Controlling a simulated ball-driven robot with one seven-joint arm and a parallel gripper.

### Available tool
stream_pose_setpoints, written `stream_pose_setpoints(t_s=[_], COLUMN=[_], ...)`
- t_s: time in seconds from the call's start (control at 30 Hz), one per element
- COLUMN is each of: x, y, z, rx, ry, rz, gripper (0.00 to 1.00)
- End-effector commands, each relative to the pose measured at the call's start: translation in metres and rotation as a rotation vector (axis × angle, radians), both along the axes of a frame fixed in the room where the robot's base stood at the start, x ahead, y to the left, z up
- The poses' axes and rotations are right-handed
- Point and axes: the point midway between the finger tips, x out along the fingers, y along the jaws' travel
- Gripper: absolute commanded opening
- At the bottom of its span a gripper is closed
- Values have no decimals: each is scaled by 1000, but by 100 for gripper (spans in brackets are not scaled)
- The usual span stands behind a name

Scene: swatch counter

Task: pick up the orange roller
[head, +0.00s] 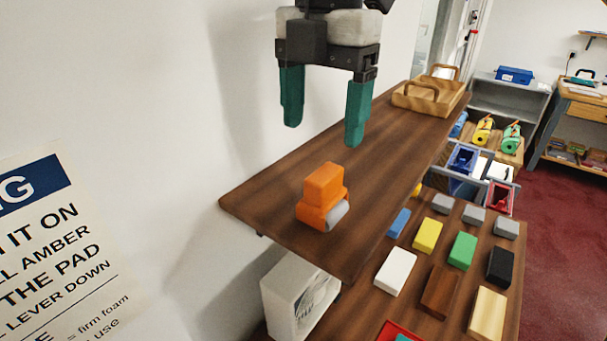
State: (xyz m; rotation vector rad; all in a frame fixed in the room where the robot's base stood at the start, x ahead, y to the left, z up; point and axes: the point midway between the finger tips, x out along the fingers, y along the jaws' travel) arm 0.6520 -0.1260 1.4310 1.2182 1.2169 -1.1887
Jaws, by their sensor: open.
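The orange roller (322,197) stands on the near end of the dark wooden shelf (270,199). It has a blocky orange body and a grey-white cylinder showing at its lower right side. My gripper (322,130) hangs above the shelf, pointing down, with its two green fingers apart and nothing between them. The fingertips are apart from the roller and appear higher than it. The roller is fully in view.
A wooden tray with handles (428,98) sits at the shelf's far end. A lower counter (462,318) at right holds several coloured blocks. A white wall with a sign (55,240) borders the left. The shelf between roller and tray is clear.

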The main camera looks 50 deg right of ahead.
Motion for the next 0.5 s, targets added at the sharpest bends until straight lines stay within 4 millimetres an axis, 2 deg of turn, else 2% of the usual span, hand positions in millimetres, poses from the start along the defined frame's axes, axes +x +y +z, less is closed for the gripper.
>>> stream_pose_setpoints(t_s=[0.17, 0.4, 0.5], x=[-3, -3, -2], y=[-5, -4, -4], z=[-18, -53, -58], rx=[-19, -15, -15], ry=[14, 12, 11], rz=[-17, -14, -14], gripper=[76, 76, 76])
